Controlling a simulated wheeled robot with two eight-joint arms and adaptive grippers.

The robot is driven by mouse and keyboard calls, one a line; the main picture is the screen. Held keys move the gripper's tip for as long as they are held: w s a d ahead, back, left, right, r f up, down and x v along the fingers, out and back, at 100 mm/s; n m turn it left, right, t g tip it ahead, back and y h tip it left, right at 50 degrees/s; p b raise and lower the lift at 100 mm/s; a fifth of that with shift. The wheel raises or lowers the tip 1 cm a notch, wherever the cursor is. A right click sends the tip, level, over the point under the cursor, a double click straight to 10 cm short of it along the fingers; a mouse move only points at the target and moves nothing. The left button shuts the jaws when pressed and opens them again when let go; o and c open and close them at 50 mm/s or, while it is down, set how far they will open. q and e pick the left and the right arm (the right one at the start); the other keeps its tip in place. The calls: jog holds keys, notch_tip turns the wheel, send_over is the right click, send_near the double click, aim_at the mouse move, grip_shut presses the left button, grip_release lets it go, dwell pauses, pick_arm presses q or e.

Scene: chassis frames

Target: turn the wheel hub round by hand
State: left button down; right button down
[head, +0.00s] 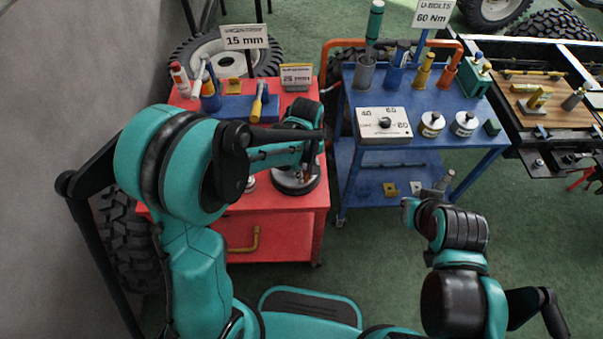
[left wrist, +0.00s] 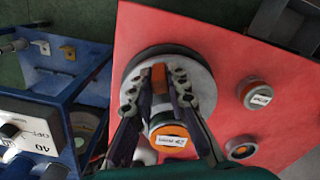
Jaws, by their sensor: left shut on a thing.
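The wheel hub (left wrist: 203,79) is a round grey disc with a dark rim, lying flat on the red cart top. In the head view the hub (head: 296,186) shows partly below my left gripper (head: 306,172). In the left wrist view my left gripper (left wrist: 159,88) reaches over the disc, its fingers closed on a reddish-brown upright piece (left wrist: 158,76) at the hub. The fingers hide part of the disc, and how the piece joins it is unclear. My right gripper (head: 413,207) is over the floor in front of the blue cart, away from the hub; its fingers are unclear.
An orange-capped can (left wrist: 170,137) stands close to the fingers near the hub. Two more round containers (left wrist: 257,93) (left wrist: 241,148) stand to its right on the red cart (left wrist: 285,70). The blue cart (head: 430,155) stands alongside. Green floor is free between it and my base.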

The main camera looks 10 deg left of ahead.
pick_arm(q)
jog(key=shift+w+d+n, duration=0.3)
jog(key=shift+n, duration=0.45)
jog(key=shift+w+d+n, duration=0.3)
jog(key=shift+n, duration=0.45)
jog(key=shift+w+d+n, duration=0.3)
jog(key=shift+w+n, duration=0.25)
jog(key=shift+n, duration=0.55)
jog(key=shift+w+d+n, duration=0.1)
jog(key=shift+w+n, duration=0.05)
jog(key=shift+n, duration=0.15)
jog(key=c, duration=1.5)
grip_release()
notch_tip(320, 180, up, 12)
